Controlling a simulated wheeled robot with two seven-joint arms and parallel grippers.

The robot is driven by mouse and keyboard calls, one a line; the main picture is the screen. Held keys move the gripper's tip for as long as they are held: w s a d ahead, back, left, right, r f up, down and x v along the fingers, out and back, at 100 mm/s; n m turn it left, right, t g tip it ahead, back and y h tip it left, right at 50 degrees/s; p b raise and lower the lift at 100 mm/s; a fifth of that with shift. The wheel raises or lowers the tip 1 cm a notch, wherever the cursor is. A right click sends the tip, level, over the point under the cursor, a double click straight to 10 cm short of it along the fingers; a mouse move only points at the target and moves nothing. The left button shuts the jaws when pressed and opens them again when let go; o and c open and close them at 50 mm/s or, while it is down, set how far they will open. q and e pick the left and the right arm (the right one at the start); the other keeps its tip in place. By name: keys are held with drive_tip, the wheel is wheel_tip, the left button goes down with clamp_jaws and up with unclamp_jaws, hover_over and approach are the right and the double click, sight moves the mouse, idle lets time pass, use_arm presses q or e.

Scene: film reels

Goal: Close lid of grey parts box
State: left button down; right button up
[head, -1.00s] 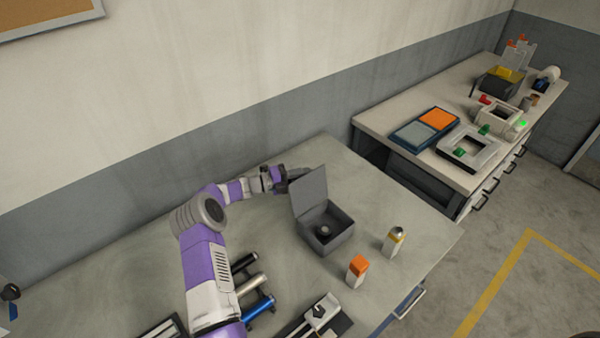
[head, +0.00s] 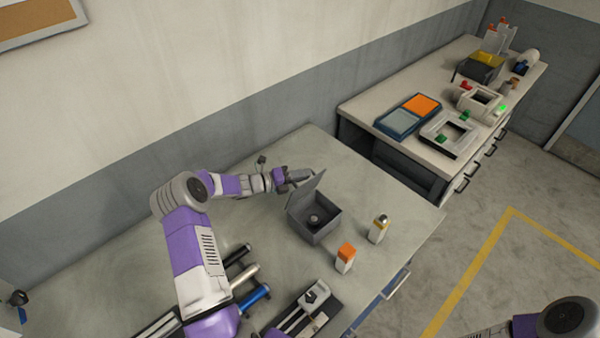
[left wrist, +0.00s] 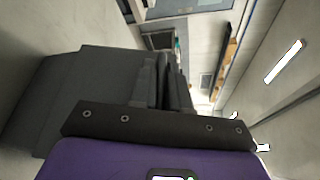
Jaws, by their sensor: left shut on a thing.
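The grey parts box (head: 315,228) stands on the near workbench, with a dark round part (head: 314,220) inside it. Its lid (head: 303,196) is raised on the side toward the wall and leans over the box, so the box is still open to view from the front. My left gripper (head: 299,177) is at the lid's upper edge, shut on it. In the left wrist view the fingers (left wrist: 172,85) lie close together beside a broad grey surface; their exact contact is hard to see. My right gripper is not in view.
Dark, silver and blue cylinders (head: 254,296) and a black tray (head: 306,308) lie in front. A second bench (head: 365,110) holds several items.

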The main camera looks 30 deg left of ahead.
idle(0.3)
use_arm(q)
drive_tip(key=c, duration=1.2)
unclamp_jaws()
drive_tip(key=v, duration=0.7)
drive_tip(key=shift+s+a+b, duration=0.15)
drive_tip(key=shift+s+b, duration=0.15)
